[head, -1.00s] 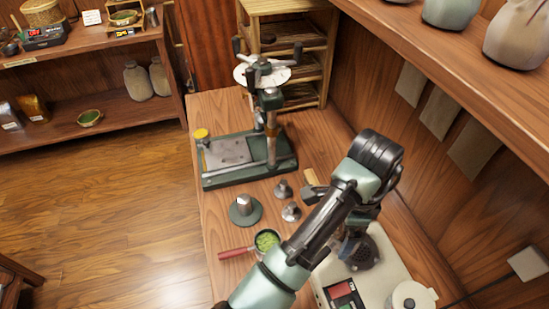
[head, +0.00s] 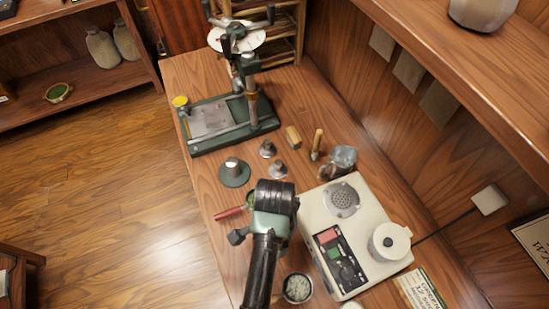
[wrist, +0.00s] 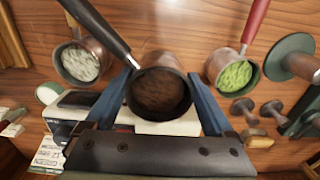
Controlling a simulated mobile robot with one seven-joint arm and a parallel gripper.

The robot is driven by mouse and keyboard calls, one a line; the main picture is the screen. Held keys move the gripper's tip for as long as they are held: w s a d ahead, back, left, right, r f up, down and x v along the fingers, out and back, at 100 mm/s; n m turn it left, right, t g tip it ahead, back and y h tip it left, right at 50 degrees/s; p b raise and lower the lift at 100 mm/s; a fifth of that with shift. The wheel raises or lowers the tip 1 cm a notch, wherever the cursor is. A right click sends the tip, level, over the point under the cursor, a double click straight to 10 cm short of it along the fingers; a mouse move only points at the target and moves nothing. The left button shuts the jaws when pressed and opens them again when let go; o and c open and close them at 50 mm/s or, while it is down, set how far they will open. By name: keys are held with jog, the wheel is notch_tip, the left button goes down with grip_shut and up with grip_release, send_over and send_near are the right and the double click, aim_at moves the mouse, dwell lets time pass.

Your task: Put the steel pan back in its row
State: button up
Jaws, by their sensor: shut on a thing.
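In the wrist view my gripper (wrist: 160,78) has its two blue fingers on either side of a dark round pan with brown contents (wrist: 160,92), shut on it. This pan's dark handle runs to the upper left. It looks nearer the camera than a pan with pale contents (wrist: 81,64) on its left and a red-handled pan with green contents (wrist: 232,75) on its right. Whether it touches the bench is unclear. In the head view my arm hides the held pan and my fingers. The pale-filled pan (head: 297,288) and the red handle (head: 230,213) show on either side.
The white machine (head: 318,215) with a perforated plate and a lidded pot (head: 389,243) stands right of my arm. A glass vessel (head: 342,160), small metal weights (head: 278,170), a green-based weight (head: 234,172) and a green press (head: 210,122) stand behind. The floor lies left.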

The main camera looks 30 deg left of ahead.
jog(key=shift+f, duration=2.85)
jog(key=shift+f, duration=0.1)
jog(key=o, duration=1.4)
jog(key=shift+c, duration=0.2)
notch_tip(320, 180, up, 12)
jog(key=shift+r, duration=0.1)
